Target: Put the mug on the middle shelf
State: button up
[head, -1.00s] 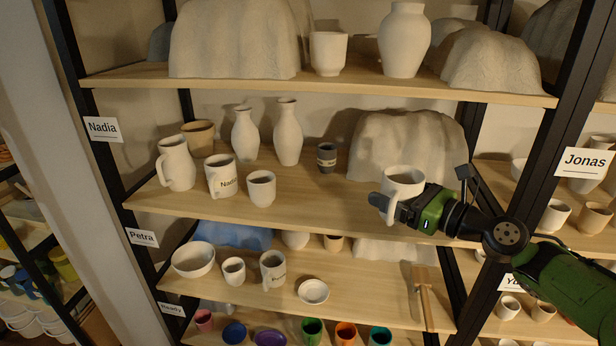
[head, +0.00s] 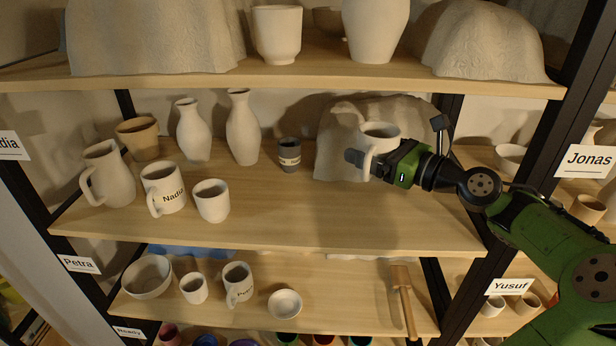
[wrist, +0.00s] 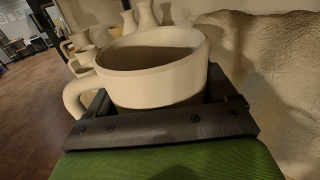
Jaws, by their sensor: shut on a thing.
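A pale, unglazed mug (head: 380,136) is held upright in my gripper (head: 370,160), with its handle towards the front left. In the wrist view the mug (wrist: 150,75) fills the middle, between the two dark fingers of my gripper (wrist: 160,115). My gripper is shut around the mug's body. The mug is in the air above the right part of the middle shelf (head: 300,215), in front of a draped lump. Its base is partly hidden by the gripper.
The shelf holds a jug (head: 108,175), a mug marked Nadia (head: 160,180), a cup (head: 211,203), two vases (head: 242,130), a brown pot (head: 140,138) and a dark cup (head: 289,155). The draped lump (head: 335,150) stands behind my gripper. The shelf's front right is clear. The upper shelf (head: 300,83) is overhead.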

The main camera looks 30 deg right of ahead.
jog(key=f, duration=0.2)
jog(key=s+f+b, duration=0.1)
jog(key=shift+a+f, duration=0.15)
jog(key=shift+a, duration=0.2)
jog(key=f+b, duration=0.1)
jog(key=f, duration=0.2)
jog(key=f+b, duration=0.1)
jog(key=f, duration=0.2)
jog(key=shift+w+d+f, duration=0.15)
jog(key=shift+w+f, duration=0.05)
jog(key=shift+f, duration=0.1)
jog(key=shift+r, duration=0.1)
jog(key=o, duration=1.1)
jog(key=shift+c, duration=0.2)
jog(key=p+v, duration=0.1)
jog(key=v, duration=1.1)
jog(key=shift+r+p, duration=0.1)
jog(key=shift+p, duration=0.25)
